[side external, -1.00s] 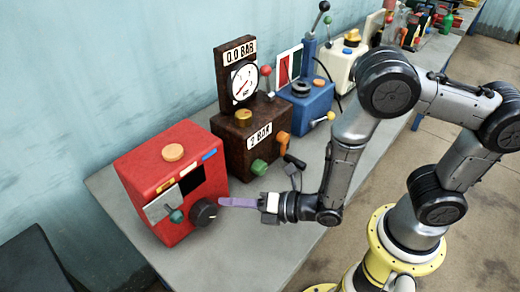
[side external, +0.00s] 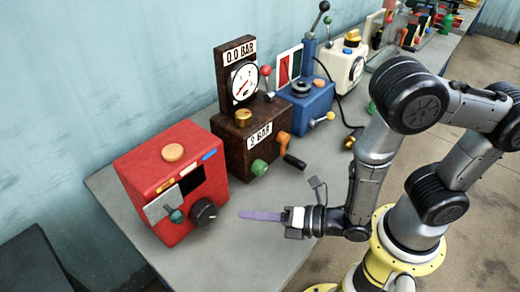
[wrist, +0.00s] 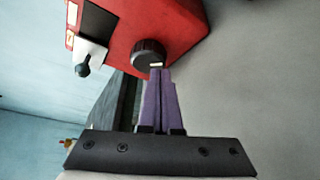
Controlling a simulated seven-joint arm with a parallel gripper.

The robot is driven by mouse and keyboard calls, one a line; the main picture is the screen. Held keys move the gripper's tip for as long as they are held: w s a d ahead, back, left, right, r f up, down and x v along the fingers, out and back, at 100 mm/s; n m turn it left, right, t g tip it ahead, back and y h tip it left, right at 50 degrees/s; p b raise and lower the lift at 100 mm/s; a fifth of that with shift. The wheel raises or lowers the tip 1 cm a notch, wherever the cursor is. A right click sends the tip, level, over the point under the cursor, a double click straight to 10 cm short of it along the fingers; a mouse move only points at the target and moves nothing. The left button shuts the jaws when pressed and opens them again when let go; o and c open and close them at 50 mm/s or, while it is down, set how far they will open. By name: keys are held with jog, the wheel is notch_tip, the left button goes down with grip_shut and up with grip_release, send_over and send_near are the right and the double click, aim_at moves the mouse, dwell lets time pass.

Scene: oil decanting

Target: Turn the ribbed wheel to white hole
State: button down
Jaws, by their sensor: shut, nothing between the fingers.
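The black ribbed wheel (side external: 204,212) sits low on the front of the red box (side external: 165,160). In the wrist view the wheel (wrist: 148,52) shows a pale mark on its rim side nearest my fingers. I cannot make out a white hole in either view. My gripper (side external: 241,215) has long purple fingers, shut and empty. In the side view it is to the right of the wheel, with a gap between the fingertips and the wheel. In the wrist view the fingertips (wrist: 161,71) appear just below the wheel.
A green-knobbed lever (side external: 176,215) is left of the wheel on the red box. A brown gauge box (side external: 228,145) with a green knob (side external: 259,167) and a blue box (side external: 305,105) stand behind. The grey table (side external: 270,250) is clear in front.

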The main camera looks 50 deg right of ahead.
aim_at(209, 199)
jog(key=shift+w+a+r, duration=0.4)
jog(key=shift+w+r, duration=0.2)
jog(key=shift+w, duration=0.4)
jog(key=shift+w+a+r, duration=0.35)
jog(key=shift+w+r, duration=0.2)
jog(key=shift+w, duration=0.5)
jog(key=shift+w+a+r, duration=0.4)
jog(key=shift+w+r, duration=0.2)
jog(key=shift+w, duration=0.4)
jog(key=shift+a+f, duration=0.15)
jog(key=shift+f, duration=0.1)
jog(key=shift+d+f, duration=0.45)
jog(key=shift+d+f, duration=0.2)
jog(key=shift+f, duration=0.05)
jog(key=shift+d+f, duration=0.25)
jog(key=shift+f, duration=0.65)
